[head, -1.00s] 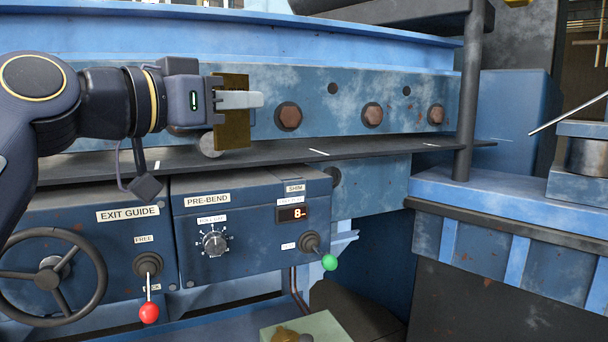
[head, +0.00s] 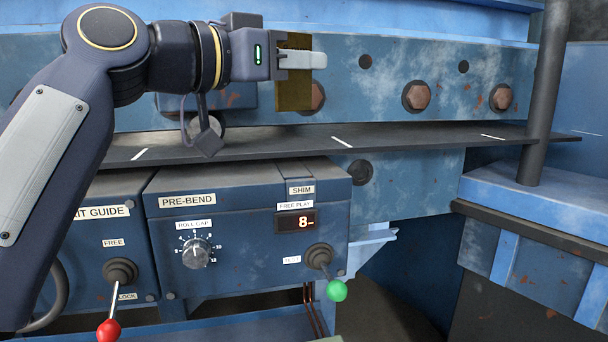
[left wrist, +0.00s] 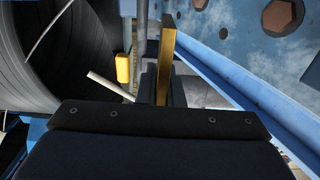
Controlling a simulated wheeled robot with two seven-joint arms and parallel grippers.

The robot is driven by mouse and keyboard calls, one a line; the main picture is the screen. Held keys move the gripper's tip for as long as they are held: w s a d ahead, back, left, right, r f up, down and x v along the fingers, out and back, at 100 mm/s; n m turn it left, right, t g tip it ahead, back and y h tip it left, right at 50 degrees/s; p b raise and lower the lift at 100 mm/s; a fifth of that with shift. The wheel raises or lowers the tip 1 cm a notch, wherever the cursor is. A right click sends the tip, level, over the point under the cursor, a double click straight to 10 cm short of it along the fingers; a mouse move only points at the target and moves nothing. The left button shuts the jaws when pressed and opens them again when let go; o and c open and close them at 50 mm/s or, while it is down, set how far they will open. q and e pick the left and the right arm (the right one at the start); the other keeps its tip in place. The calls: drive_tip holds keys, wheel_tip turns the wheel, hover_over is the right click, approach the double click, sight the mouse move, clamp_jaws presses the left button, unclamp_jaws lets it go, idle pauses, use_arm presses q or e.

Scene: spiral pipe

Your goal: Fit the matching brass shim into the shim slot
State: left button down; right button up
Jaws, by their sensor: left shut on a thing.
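My left gripper (head: 300,61) is shut on a flat brass shim (head: 294,95), held upright in front of the blue machine frame and above the dark ledge. In the left wrist view the shim (left wrist: 166,60) shows edge-on between the fingers. The SHIM label (head: 301,190) is on the upper right of the PRE-BEND panel (head: 230,225), below and apart from the held shim. I cannot make out the slot opening itself. The display under FREE PLAY (head: 297,222) reads 8 with a dash. My right gripper is not in view.
A dark ledge (head: 400,139) with white marks runs between the shim and the panel. Rusty hex bolts (head: 417,97) stick out behind. A dark post (head: 545,95) stands at the right. A green-knobbed lever (head: 336,290) and a red-knobbed lever (head: 109,330) stick out below.

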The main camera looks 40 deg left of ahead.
use_arm(q)
drive_tip(key=shift+w+a+f+p, duration=0.15)
drive_tip(key=shift+w+a+f, duration=1.1)
drive_tip(key=shift+w+f, duration=0.8)
drive_tip(key=shift+w+a+f+p, duration=0.1)
drive_tip(key=shift+w+a+f, duration=1.2)
drive_tip(key=shift+w+f, duration=0.7)
drive_tip(key=shift+w+a+f+p, duration=0.15)
drive_tip(key=shift+w+a+f, duration=1.1)
drive_tip(key=shift+w+f, duration=0.75)
drive_tip(key=shift+s+f, duration=0.2)
drive_tip(key=shift+f, duration=0.05)
drive_tip(key=shift+f+b, duration=0.2)
drive_tip(key=shift+b, duration=0.1)
drive_tip(key=c, duration=1.6)
unclamp_jaws()
drive_tip(key=shift+o, duration=0.2)
